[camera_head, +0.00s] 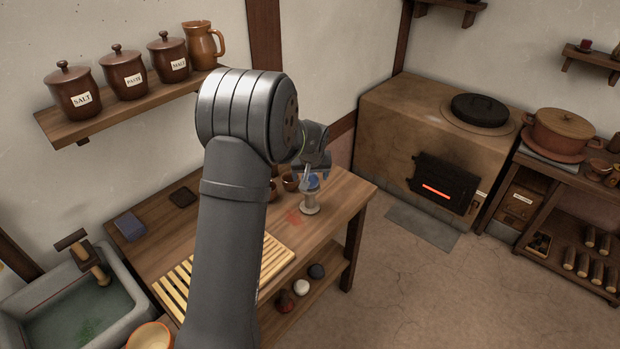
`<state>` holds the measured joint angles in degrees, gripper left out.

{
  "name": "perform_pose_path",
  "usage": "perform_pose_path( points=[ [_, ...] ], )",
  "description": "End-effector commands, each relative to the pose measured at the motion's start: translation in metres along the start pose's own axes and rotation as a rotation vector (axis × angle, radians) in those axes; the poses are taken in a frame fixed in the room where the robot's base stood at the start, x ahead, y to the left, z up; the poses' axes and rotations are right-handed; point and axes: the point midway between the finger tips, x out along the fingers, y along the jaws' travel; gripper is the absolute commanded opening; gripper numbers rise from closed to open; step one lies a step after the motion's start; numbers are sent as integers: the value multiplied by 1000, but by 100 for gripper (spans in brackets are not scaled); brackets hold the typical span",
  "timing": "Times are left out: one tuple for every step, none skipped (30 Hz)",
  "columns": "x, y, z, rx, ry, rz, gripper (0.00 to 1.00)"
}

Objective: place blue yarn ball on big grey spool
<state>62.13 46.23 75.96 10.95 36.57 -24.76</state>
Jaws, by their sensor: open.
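The blue yarn ball (312,184) is at the top of the grey spool (310,204), close under my gripper. The spool stands upright near the right end of the wooden table. My gripper (312,177) is open, its fingers at or just above the ball; at this size I cannot tell whether they touch it. My arm hides much of the table's middle.
Brown cups (290,182) stand just left of the spool. A slatted wooden rack (277,257) lies nearer on the table. Several balls, one white (302,288), lie on the lower shelf. A stone sink (130,312) is at the left.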

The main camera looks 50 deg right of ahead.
Motion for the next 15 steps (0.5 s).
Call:
perform_pose_path(
  points=[
    [-11,0,-1,0,3,1,73],
    [-17,0,0,0,3,1,73],
    [-26,0,-1,0,4,1,73],
    [-32,0,-1,0,3,1,73],
    [-38,0,-1,0,4,1,73],
    [-46,0,-1,0,4,1,73],
    [-53,0,-1,0,4,1,73],
    [-59,0,0,0,3,1,73],
    [-66,0,0,1,3,1,73],
    [-71,0,0,1,3,1,73],
    [-76,0,0,1,2,1,73],
    [-81,0,0,1,2,0,73],
    [-85,0,0,1,2,1,73],
    [-89,0,0,1,3,1,73],
    [-92,0,0,1,2,0,73]
  ],
)
